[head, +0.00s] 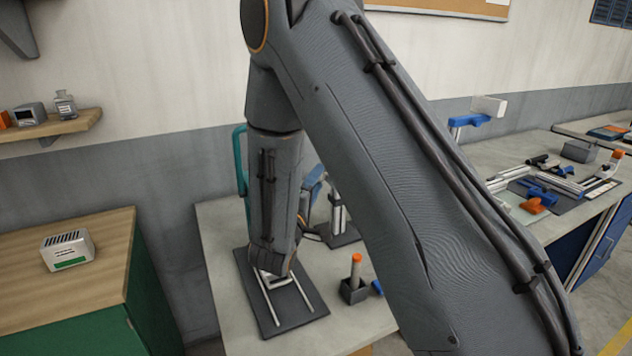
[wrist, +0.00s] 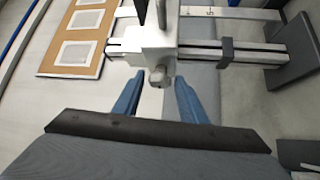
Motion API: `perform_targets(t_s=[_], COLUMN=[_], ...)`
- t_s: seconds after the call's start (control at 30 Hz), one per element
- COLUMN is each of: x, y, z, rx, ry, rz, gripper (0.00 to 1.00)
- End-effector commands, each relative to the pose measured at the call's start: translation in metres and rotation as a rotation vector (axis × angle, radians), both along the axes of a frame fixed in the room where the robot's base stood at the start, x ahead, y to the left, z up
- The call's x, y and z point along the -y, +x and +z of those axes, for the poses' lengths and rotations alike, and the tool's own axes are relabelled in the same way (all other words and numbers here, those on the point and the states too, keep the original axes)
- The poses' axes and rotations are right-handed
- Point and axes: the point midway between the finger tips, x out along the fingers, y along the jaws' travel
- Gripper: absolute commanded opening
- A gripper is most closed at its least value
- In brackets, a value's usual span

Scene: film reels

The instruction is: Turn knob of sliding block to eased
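In the wrist view, the white sliding block (wrist: 148,46) sits on a metal rail (wrist: 200,50). A small grey knob (wrist: 160,76) sticks out from its near face. My gripper (wrist: 158,83) has its two blue fingers apart, one on each side of the knob, with gaps visible between them and it. Any contact is not visible. In the head view, my arm reaches down over a dark base plate (head: 318,303) with two light rails (head: 271,304). My arm hides the block, the knob and my fingers there.
An orange-topped post in a dark holder (head: 353,291) stands close on the right. A teal handle-like part (head: 240,160) rises behind my arm. A wooden-topped cabinet (head: 85,240) stands left with a white box (head: 67,249). Another bench at right holds several tools.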

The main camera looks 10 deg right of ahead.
Motion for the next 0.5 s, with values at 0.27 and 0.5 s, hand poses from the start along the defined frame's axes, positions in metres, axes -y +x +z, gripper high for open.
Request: perform_targets(t_s=[0.27,0.5], x=[0.0000,0.0000], y=[-0.0002,-0.0005], z=[0.0000,0.0015], rx=[-0.001,-0.038], ry=[0.000,-0.007], rz=[0.000,0.000], gripper=[0.05,0.05])
